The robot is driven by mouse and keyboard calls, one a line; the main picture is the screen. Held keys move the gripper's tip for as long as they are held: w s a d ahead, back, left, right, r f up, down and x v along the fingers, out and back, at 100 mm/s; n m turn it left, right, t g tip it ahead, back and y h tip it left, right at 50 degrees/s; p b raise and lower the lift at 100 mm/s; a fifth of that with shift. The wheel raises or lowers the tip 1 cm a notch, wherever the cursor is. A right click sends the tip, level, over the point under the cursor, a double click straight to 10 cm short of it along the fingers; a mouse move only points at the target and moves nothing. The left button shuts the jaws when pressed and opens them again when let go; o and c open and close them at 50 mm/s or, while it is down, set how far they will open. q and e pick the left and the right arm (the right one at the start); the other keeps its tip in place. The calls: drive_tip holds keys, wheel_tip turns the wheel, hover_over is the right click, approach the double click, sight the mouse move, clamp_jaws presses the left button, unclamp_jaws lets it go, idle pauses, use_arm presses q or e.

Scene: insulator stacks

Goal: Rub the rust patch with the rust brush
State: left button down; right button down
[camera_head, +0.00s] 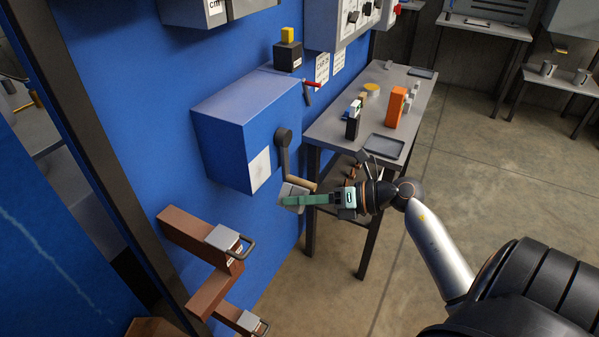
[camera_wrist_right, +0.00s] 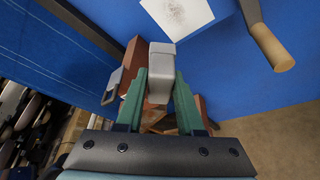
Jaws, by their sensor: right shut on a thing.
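My right gripper (camera_head: 300,199) has green fingers and is shut on a grey block, which I take to be the rust brush (camera_head: 289,190). In the right wrist view the brush (camera_wrist_right: 161,70) sits between the green fingers; its bristles cannot be made out. A white plate (camera_head: 260,170) is on the front of the blue box, up and left of my gripper in the head view. In the right wrist view a faint speckled patch (camera_wrist_right: 176,10), likely the rust patch, shows on this plate, beyond the brush and apart from it. My left gripper is not in view.
A crank (camera_head: 284,150) with a wooden handle juts from the blue box (camera_head: 235,120) close to my right gripper. Brown brackets (camera_head: 195,232) with grey padlock-like pieces stand out lower left. A grey table (camera_head: 335,130) with several items stands behind. The floor at right is clear.

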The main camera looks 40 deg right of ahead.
drive_tip(key=shift+w+a, duration=0.25)
drive_tip(key=shift+w, duration=0.15)
drive_tip(key=shift+w+a, duration=0.3)
drive_tip(key=shift+w, duration=0.45)
drive_tip(key=shift+w+a, duration=0.35)
drive_tip(key=shift+w, duration=0.45)
drive_tip(key=shift+w+a, duration=0.3)
drive_tip(key=shift+w, duration=0.45)
drive_tip(key=shift+w+a, duration=0.35)
drive_tip(key=shift+w, duration=0.5)
